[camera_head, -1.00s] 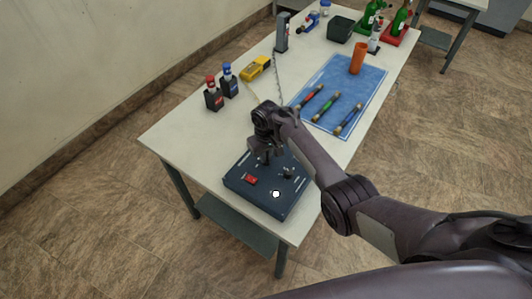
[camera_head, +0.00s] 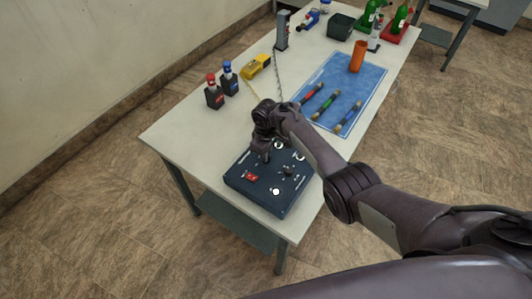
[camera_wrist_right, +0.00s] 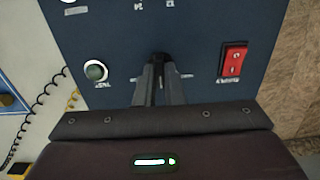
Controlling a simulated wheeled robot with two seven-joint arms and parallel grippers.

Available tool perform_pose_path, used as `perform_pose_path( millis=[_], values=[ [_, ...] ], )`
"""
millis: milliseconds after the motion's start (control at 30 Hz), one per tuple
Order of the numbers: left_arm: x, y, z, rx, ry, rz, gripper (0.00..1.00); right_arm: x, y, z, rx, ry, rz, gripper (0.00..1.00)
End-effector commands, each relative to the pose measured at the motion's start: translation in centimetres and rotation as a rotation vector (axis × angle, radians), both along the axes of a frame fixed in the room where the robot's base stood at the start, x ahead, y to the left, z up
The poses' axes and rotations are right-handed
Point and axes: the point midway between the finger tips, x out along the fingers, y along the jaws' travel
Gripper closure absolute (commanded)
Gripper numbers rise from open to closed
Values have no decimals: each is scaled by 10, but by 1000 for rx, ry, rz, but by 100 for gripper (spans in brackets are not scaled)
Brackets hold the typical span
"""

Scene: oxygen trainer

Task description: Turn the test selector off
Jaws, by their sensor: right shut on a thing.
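The dark blue trainer box (camera_head: 262,199) sits at the near end of the table and fills much of the right wrist view (camera_wrist_right: 200,20). My right gripper (camera_head: 264,158) points down at its panel. In the right wrist view the gripper (camera_wrist_right: 158,80) is shut on a small dark knob, the test selector (camera_wrist_right: 158,58), between the red rocker switch (camera_wrist_right: 233,60) and a round greenish button (camera_wrist_right: 95,70). The fingers hide most of the knob, so its setting cannot be read. Another dark knob (camera_head: 288,171) stands free on the panel. My left gripper is out of view.
Red-capped (camera_head: 213,92) and blue-capped (camera_head: 229,79) bottles and a yellow meter (camera_head: 257,66) stand behind the box. A blue mat (camera_head: 325,75) with several coloured tubes and an orange cup (camera_head: 357,56) lies farther back. Bare tabletop (camera_head: 190,140) is left of the box.

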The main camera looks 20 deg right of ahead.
Motion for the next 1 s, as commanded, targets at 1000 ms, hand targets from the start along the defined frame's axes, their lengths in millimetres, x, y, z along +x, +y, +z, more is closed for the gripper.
perform_pose_path(
  millis=[1000],
  values=[
    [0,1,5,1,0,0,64,1,1,40,3,-3,-2,69]
  ],
)
